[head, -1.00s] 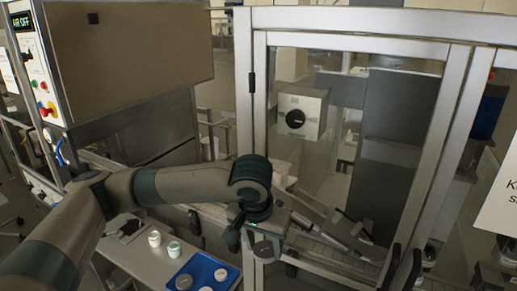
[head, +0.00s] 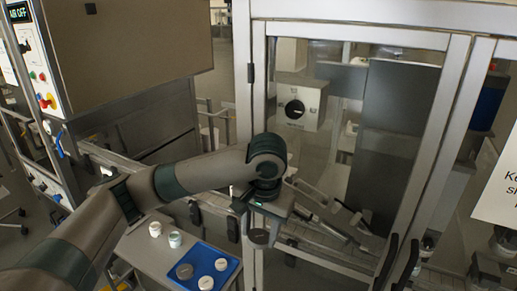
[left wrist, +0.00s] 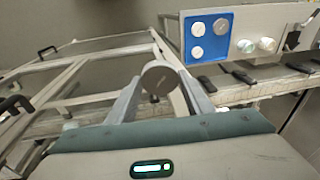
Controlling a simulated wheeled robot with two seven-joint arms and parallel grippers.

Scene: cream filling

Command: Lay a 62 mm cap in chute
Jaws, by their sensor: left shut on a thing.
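My left gripper (head: 260,226) is shut on a round grey cap (head: 259,237), in front of the glazed enclosure's frame and right of the blue tray. In the left wrist view the cap (left wrist: 157,78) sits between the fingertips of the gripper (left wrist: 158,92), its flat face towards the camera. A sloping grey channel (head: 322,216), perhaps the chute, shows behind the glass, right of the gripper; its lower end is unclear. Another grey cap (head: 184,271) and two white caps (head: 221,264) lie in the blue tray (head: 213,252). My right gripper is out of view.
Two small jars (head: 155,229) stand on the side table (head: 148,253) left of the tray. The enclosure's frame post (head: 244,130) and glass door (head: 345,130) rise close to my left arm. Dark door handles (head: 391,258) stick out at the lower right.

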